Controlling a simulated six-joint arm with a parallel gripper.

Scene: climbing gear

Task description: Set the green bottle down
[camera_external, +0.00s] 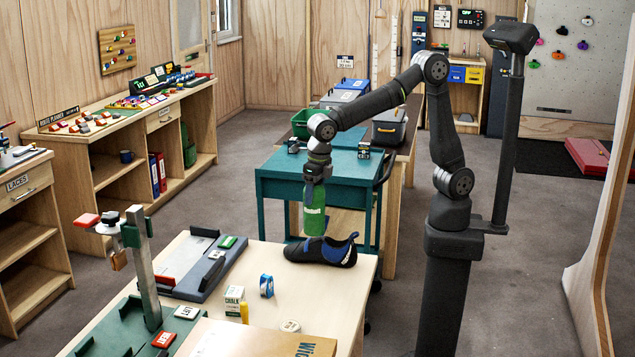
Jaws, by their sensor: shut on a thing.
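The green bottle (314,219) is upright in my gripper (316,184), which is shut on its upper part. The bottle hangs at the far right part of the light wooden table (325,294). Its lower end meets the opening of a dark blue and black climbing shoe (322,252) in the picture. I cannot tell whether the bottle is above, behind or touching the shoe. The bottle's base is hidden or hard to make out.
On the table are a grey tray (203,272), a chalk box (233,301), a blue and white tape roll (266,286) and a yellow stick (244,313). A metal post (144,270) stands at the left. A teal cart (277,185) is behind. Bare wood shows right of the tape.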

